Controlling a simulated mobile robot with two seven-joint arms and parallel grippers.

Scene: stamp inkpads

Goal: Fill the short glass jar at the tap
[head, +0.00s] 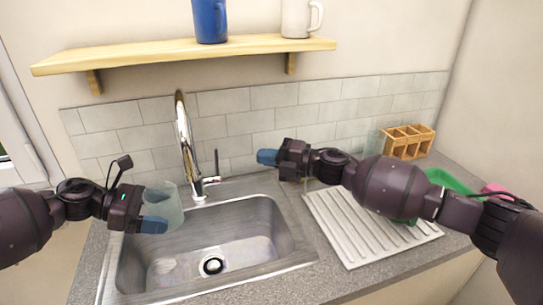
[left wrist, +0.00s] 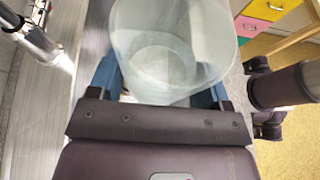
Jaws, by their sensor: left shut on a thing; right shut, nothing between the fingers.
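The short glass jar (head: 165,204) is clear and pale green. My left gripper (head: 154,225) is shut on it and holds it above the left part of the sink. In the left wrist view the jar (left wrist: 172,48) sits between the blue fingers, its open mouth toward the camera, and it looks empty. The chrome tap (head: 184,140) rises behind the sink, to the right of the jar; a lever stands beside its base. No running water shows. My right gripper (head: 266,157) is shut and empty, right of the tap. It hides part of the backsplash.
A wooden divided holder (head: 408,143) stands at the back right. A shelf (head: 160,57) above holds a blue mug (head: 210,20) and a white mug (head: 298,18).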

